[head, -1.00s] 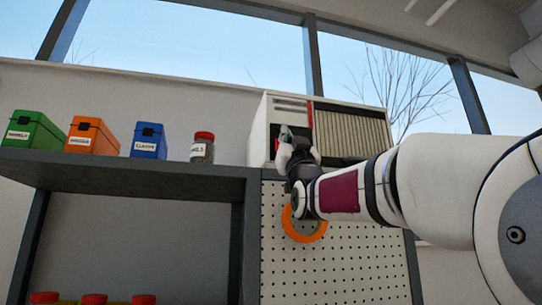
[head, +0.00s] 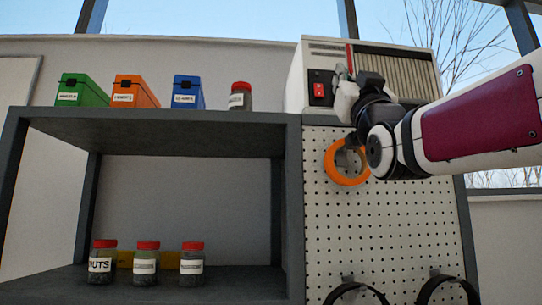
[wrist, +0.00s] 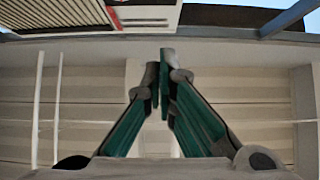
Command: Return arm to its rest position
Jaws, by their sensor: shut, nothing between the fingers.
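My gripper (head: 342,74) is in front of the white and beige machine (head: 395,70) on top of the pegboard unit, close to its red switch (head: 319,89). In the wrist view my gripper (wrist: 162,58) has its two green-padded fingers together at the tips, with nothing between them. My arm reaches in from the right edge of the head view. Whether the fingers touch the machine cannot be told.
An orange ring (head: 331,168) hangs on the pegboard (head: 400,230) below my gripper. Green (head: 80,91), orange (head: 134,92) and blue (head: 187,92) boxes and a jar (head: 240,97) stand on the upper shelf (head: 150,130). Jars (head: 146,265) stand lower. Black hoops (head: 441,282) hang at lower right.

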